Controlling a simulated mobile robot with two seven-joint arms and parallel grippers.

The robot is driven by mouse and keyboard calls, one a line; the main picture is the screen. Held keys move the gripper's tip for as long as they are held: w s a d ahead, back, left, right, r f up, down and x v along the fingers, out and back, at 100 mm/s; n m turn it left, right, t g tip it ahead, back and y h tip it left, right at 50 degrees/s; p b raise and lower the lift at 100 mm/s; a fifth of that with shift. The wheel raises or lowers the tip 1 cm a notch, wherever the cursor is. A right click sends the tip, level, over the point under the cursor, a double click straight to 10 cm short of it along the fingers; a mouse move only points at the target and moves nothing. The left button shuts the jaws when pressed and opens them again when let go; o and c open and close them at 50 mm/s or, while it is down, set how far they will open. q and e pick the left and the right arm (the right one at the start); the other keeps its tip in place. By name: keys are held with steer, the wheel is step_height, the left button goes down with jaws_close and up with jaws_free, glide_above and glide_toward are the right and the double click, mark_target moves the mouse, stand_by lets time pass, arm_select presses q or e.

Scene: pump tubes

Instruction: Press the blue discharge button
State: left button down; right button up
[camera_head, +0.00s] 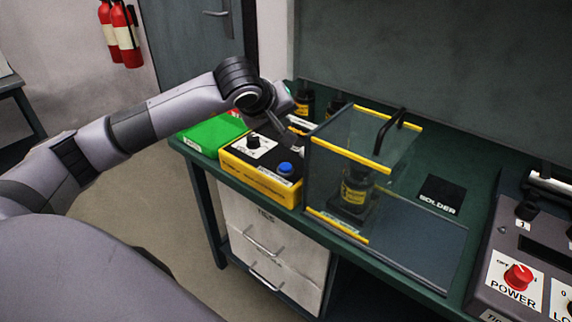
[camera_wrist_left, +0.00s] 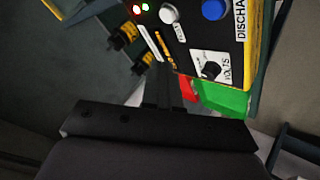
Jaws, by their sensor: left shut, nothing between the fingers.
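The blue discharge button (camera_head: 285,168) is on the black top of a yellow-sided box (camera_head: 262,184), near its front right corner. In the left wrist view the blue button (camera_wrist_left: 215,9) is at the top edge, beside a cut-off "DISCHA" label. My left gripper (camera_head: 291,137) is above the back part of the box, apart from the button. Its narrow dark fingers (camera_wrist_left: 163,92) are shut and empty, but hard to make out. My right gripper is not in view.
A black dial (camera_head: 253,141) on a white plate is on the same box. A green case (camera_head: 212,134) is to its left. A clear yellow-edged enclosure (camera_head: 345,154) stands close on its right, with a dark bottle (camera_head: 356,187) inside. A power unit (camera_head: 528,262) is far right.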

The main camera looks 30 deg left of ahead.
mark_target(283, 168)
arm_select(q)
step_height(283, 168, down, 8)
steer(key=b, duration=0.5)
steer(key=shift+f+b, duration=0.2)
steer(key=shift+b, duration=0.1)
steer(key=shift+f, duration=0.15)
stand_by(1.1)
steer(key=shift+f, duration=0.1)
stand_by(0.4)
steer(key=shift+f+b, duration=0.4)
steer(key=shift+b, duration=0.3)
